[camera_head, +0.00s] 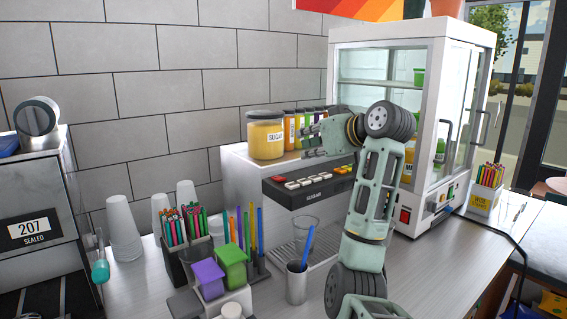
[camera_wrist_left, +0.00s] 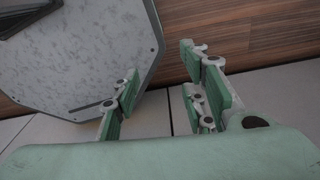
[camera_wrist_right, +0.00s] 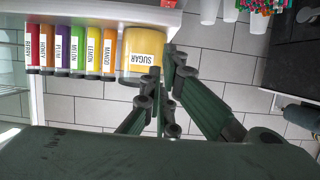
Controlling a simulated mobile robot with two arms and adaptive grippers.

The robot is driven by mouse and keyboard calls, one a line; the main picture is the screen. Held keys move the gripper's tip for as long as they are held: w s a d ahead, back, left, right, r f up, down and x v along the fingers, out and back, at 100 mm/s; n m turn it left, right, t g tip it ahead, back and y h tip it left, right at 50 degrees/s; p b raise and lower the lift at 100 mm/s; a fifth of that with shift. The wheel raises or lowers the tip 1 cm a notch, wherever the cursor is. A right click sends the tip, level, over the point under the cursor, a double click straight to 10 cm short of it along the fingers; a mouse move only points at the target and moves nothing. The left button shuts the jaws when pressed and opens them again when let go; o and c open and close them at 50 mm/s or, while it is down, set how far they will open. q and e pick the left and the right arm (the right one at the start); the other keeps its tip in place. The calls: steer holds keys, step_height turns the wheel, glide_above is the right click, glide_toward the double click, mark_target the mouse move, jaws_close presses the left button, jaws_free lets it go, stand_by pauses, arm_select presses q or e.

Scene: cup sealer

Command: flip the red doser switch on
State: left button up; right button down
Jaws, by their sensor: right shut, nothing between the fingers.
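The doser (camera_head: 233,185) is a white machine on the counter with a black sloped panel marked SUGAR. A red switch (camera_head: 279,178) sits at the left end of the row of pale keys on that panel. My right gripper (camera_head: 308,142) is above the panel, near the jars on the doser's top, apart from the switch. In the right wrist view its fingers (camera_wrist_right: 164,82) are shut and empty, close to the sugar jar (camera_wrist_right: 143,50). My left gripper (camera_wrist_left: 158,72) is open and empty, visible only in the left wrist view.
A glass-fronted cabinet (camera_head: 345,120), with its own red switch (camera_head: 404,215), stands right of the doser. Straw holders, lidded boxes (camera_head: 232,265) and a metal cup (camera_head: 297,284) stand in front of the doser. White cups (camera_head: 122,228) and a sealer (camera_head: 35,190) are at left.

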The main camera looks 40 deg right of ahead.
steer(key=a+p+x, duration=0.1)
steer(key=p+x, duration=0.1)
steer(key=x, duration=0.4)
steer(key=p, duration=0.3)
glide_above(279, 178)
steer(key=s, duration=0.1)
steer(key=shift+d+f, duration=0.25)
steer(key=shift+f, duration=0.55)
steer(key=f, duration=0.2)
steer(key=shift+s+f, duration=0.3)
steer(key=shift+f, duration=0.1)
arm_select(q)
steer(key=shift+w+r+p, duration=0.1)
steer(key=shift+w+r, duration=0.1)
steer(key=shift+r, duration=0.75)
steer(key=shift+w+r+p, duration=0.1)
steer(key=shift+w+r, duration=0.1)
steer(key=shift+r, duration=0.7)
steer(key=shift+w+r+p, duration=0.1)
steer(key=shift+w+r, duration=0.1)
steer(key=shift+r, duration=0.75)
arm_select(e)
steer(key=shift+s+f, duration=0.25)
steer(key=shift+f, duration=0.4)
